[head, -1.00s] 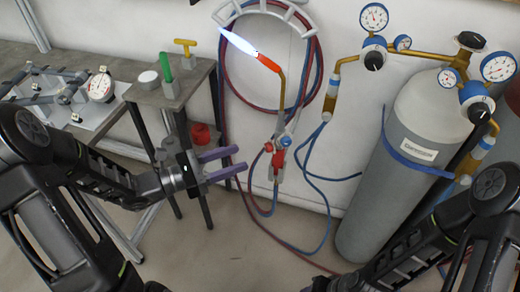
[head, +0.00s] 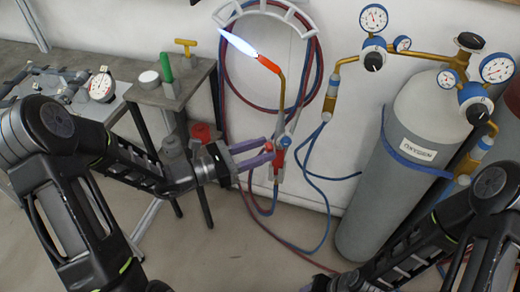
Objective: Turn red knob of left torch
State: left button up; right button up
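The lit torch (head: 280,98) hangs upright at the wall, with a brass neck, a red tip and a blue-white flame pointing up and left. Its red knob (head: 269,147) is on the left side of the valve body, largely hidden by my fingers. A blue knob (head: 286,141) sits to its right. My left gripper (head: 270,150) has its purple fingers apart, with their tips at the red knob, one above and one below. I cannot tell whether they touch it. My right arm is at the lower right; its fingers are not in view.
A grey gas cylinder (head: 405,170) with gauges stands at the right. Red and blue hoses (head: 318,178) hang around the torch. A small grey stand (head: 180,92) with a green-handled item and a red knob below is left of the torch. The flame is above my gripper.

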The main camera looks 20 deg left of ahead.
pick_arm(q)
grip_shut()
dwell(0.6)
jog(key=shift+f+m+b, duration=0.15)
jog(key=shift+m+b, duration=1.25)
jog(key=shift+m, duration=0.1)
jog(key=m+b, duration=0.8)
jog(key=b, duration=0.2)
jog(key=shift+y, duration=0.3)
jog(key=shift+r+m+b, duration=0.2)
jog(key=shift+m+b, duration=0.4)
jog(key=shift+b, duration=0.1)
jog(key=shift+o, duration=1)
grip_release()
